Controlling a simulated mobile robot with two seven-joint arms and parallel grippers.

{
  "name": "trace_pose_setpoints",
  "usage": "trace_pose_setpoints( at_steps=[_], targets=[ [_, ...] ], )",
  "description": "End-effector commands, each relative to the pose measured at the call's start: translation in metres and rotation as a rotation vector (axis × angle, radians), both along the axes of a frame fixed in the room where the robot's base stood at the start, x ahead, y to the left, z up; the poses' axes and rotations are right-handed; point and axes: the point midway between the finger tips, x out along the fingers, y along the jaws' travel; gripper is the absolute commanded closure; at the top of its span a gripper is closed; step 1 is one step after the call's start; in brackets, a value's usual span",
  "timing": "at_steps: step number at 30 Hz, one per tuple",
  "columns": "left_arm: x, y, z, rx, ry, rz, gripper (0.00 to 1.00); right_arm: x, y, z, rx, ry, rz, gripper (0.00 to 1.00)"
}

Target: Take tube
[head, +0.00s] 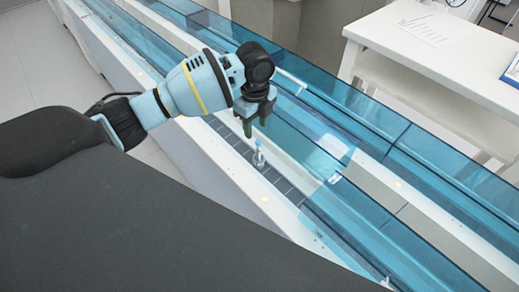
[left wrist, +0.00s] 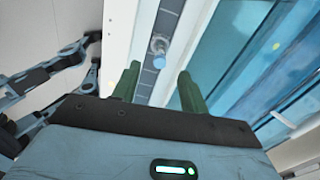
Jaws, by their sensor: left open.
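A small tube with a blue cap (head: 258,157) stands upright in a holder on the dark conveyor track. It also shows in the left wrist view (left wrist: 159,59), a little beyond the fingertips and between their lines. My left gripper (head: 255,122) is over the track, just above and slightly left of the tube, with its green fingers pointing down. In the left wrist view the fingers (left wrist: 160,72) are apart with nothing between them. The gripper does not appear to touch the tube. My right gripper is not in view.
Blue transparent guards (head: 380,225) run along the track on its far side. The white track edge (head: 225,165) lies on the near side. A white table (head: 440,65) with a paper sheet stands at the upper right.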

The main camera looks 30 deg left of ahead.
Motion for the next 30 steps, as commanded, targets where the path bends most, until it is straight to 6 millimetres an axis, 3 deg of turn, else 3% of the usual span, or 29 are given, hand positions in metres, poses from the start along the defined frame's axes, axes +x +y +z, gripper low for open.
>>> trace_pose_setpoints(
  at_steps=[4, 11, 21, 30],
  targets=[
    [-0.001, -0.001, -0.018, 0.000, 0.004, -0.001, 0.56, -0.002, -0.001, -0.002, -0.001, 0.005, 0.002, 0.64],
    [-0.001, -0.002, -0.024, 0.000, 0.002, 0.000, 0.56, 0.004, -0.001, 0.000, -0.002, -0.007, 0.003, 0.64],
    [-0.002, -0.010, -0.067, 0.000, 0.002, 0.001, 0.56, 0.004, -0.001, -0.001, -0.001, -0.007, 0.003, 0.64],
    [-0.002, -0.009, -0.072, 0.000, -0.001, 0.001, 0.56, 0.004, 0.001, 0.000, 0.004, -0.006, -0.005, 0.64]
  ],
)
